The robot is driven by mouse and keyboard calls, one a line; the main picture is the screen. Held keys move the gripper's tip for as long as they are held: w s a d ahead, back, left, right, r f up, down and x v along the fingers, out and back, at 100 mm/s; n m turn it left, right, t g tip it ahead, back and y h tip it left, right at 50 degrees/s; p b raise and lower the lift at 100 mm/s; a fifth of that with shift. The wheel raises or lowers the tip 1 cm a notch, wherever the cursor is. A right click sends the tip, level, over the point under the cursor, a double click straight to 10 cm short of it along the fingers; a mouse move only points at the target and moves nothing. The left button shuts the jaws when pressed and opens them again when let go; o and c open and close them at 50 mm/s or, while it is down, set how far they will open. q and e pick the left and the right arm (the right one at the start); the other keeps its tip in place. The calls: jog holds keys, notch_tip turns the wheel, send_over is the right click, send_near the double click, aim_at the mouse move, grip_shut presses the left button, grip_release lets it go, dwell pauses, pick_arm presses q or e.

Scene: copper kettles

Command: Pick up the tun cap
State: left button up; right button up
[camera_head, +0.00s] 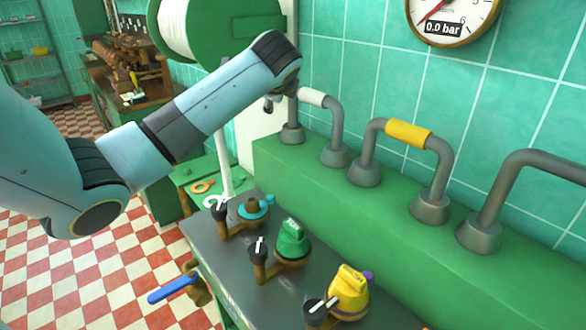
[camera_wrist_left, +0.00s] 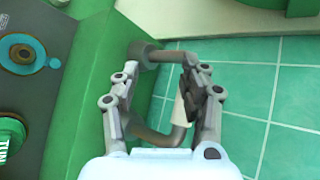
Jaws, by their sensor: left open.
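The tun cap (camera_head: 292,240) is green and sits upright on a bracket on the grey bench, between a teal fitting and a yellow cap. It also shows cut off at the lower left edge of the left wrist view (camera_wrist_left: 10,142), with "TUN" lettering. My left gripper (camera_wrist_left: 160,75) is open, with a grey pipe with a white sleeve seen between its fingers; I cannot tell whether they touch it. In the head view the gripper is mostly hidden behind my wrist, above and beyond the cap. My right gripper is not in view.
The teal fitting (camera_head: 252,209) and yellow cap (camera_head: 350,290) flank the tun cap, with black white-marked knobs beside them. Grey pipes (camera_head: 365,150), one with a yellow sleeve (camera_head: 408,133), rise from the green ledge (camera_head: 300,170) behind. A blue lever (camera_head: 172,290) sticks out at the bench's left.

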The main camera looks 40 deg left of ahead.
pick_arm(q)
jog(key=s+d+f+m+g+h+b, duration=0.1)
jog(key=s+d+f+m+g+h, duration=0.4)
jog(key=d+f, duration=0.35)
jog(key=m+g+h+b, duration=0.2)
jog(key=h+b, duration=0.2)
jog(key=b, duration=0.4)
send_over(293, 224)
notch_tip(293, 224, down, 9)
jog(key=shift+w+f, duration=0.15)
jog(key=shift+f, duration=2.35)
grip_shut()
